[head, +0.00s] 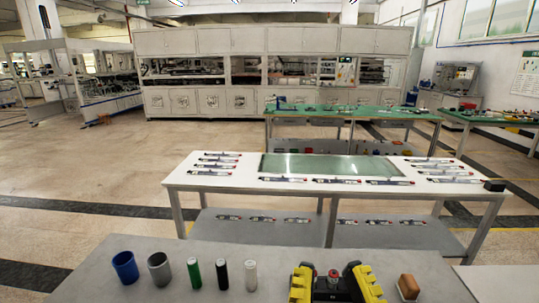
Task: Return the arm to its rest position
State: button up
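A grey surface (200,257) fills the bottom of the view. On it stand a blue cup (125,267), a grey cup (159,269), a green cylinder (194,273), a black cylinder (222,274) and a white cylinder (250,275). To their right is a yellow and black ribbed device (368,283) with a red-topped part between its two sides, cut off by the frame. A brown block (408,287) stands right of it.
A white table (240,182) with a green glass panel (325,167) and several pen-like tools stands ahead, with a lower shelf (260,233). A black box (494,185) sits at its right end. Green-topped benches (350,112) stand behind. Open floor (70,165) lies left.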

notch_tip(320, 180, up, 43)
jog(key=p, duration=3.9)
jog(key=shift+p, duration=0.3)
